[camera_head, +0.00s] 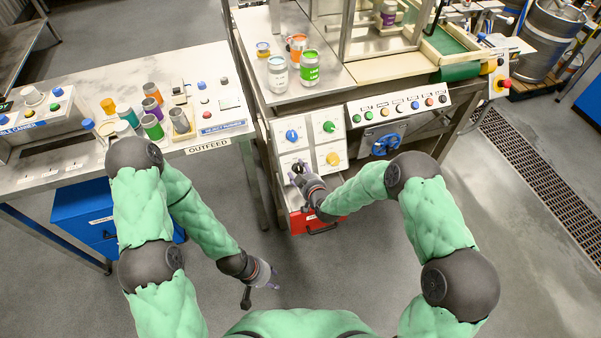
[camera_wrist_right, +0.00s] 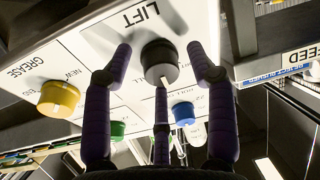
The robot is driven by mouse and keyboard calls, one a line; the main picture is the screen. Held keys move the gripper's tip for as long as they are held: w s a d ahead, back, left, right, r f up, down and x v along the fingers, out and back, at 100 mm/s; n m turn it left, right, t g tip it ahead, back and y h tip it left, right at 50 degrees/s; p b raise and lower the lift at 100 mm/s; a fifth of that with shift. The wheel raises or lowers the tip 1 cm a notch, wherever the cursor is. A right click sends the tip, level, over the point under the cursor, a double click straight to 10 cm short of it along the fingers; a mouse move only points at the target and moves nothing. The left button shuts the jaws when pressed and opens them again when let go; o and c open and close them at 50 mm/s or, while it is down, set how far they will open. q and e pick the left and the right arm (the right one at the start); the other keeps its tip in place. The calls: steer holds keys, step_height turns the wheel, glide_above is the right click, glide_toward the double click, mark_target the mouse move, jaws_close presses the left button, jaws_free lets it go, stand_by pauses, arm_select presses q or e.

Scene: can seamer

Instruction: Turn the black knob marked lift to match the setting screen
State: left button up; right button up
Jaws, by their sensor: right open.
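The black lift knob (camera_wrist_right: 158,56) sits on a white panel under the printed word LIFT in the right wrist view. In the head view, my right gripper largely hides it. My right gripper (camera_head: 298,178) is open at the panel's lower left. In the wrist view, its purple fingers (camera_wrist_right: 163,72) stand on either side of the knob, with a third finger below it. I see gaps at the two sides; contact with the third finger is unclear. The knob's pointer setting is hard to read. My left gripper (camera_head: 272,275) hangs over the floor, its jaw state unclear. No readable setting screen shows.
Neighbouring knobs are blue (camera_head: 292,135), green (camera_head: 329,126) and yellow (camera_head: 333,158). A red drawer (camera_head: 322,224) is below the panel. Cans (camera_head: 310,68) stand on the machine top. The outfeed table (camera_head: 205,65) is at left. Floor below is clear.

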steer(key=c, duration=1.1)
steer(key=shift+c, duration=0.2)
steer(key=n+b, duration=0.1)
steer(key=n, duration=0.3)
steer(key=shift+n+g+y+b, duration=0.3)
steer(key=shift+b, duration=0.1)
steer(key=shift+n+g+b, duration=0.4)
steer(key=shift+n+b, duration=0.2)
steer(key=shift+n, duration=1.8)
